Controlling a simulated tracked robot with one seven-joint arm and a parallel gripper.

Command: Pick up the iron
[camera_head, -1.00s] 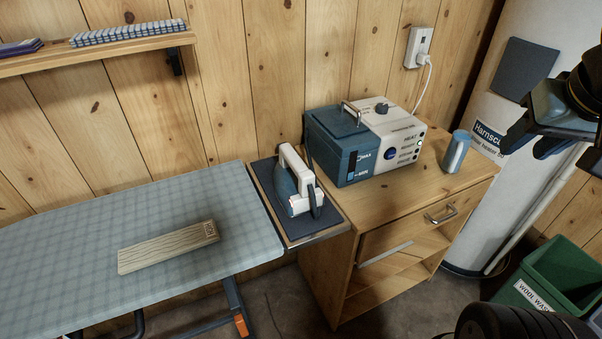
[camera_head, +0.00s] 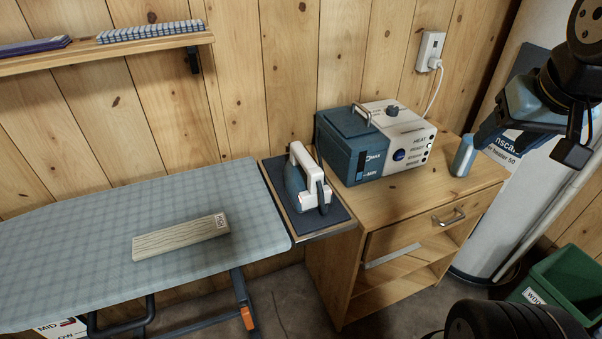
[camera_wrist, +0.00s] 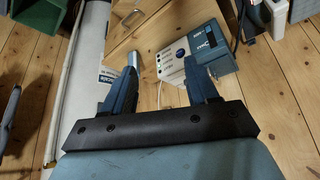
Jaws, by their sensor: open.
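The iron (camera_head: 307,179) is blue and white with a white handle. It rests on a dark pad on the iron rest (camera_head: 338,219) at the right end of the ironing board. In the wrist view a part that looks like the iron (camera_wrist: 284,18) shows at the top right edge, cut off by the frame. My gripper (camera_wrist: 160,77) is open and empty, its two blue fingers spread apart.
The steam station (camera_head: 368,143) stands on the wooden cabinet (camera_head: 400,205), right of the iron. A blue and white can (camera_head: 463,156) stands at the cabinet's right. A wooden block (camera_head: 180,238) lies on the ironing board (camera_head: 90,225). A shelf (camera_head: 110,52) juts from the wall above the board.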

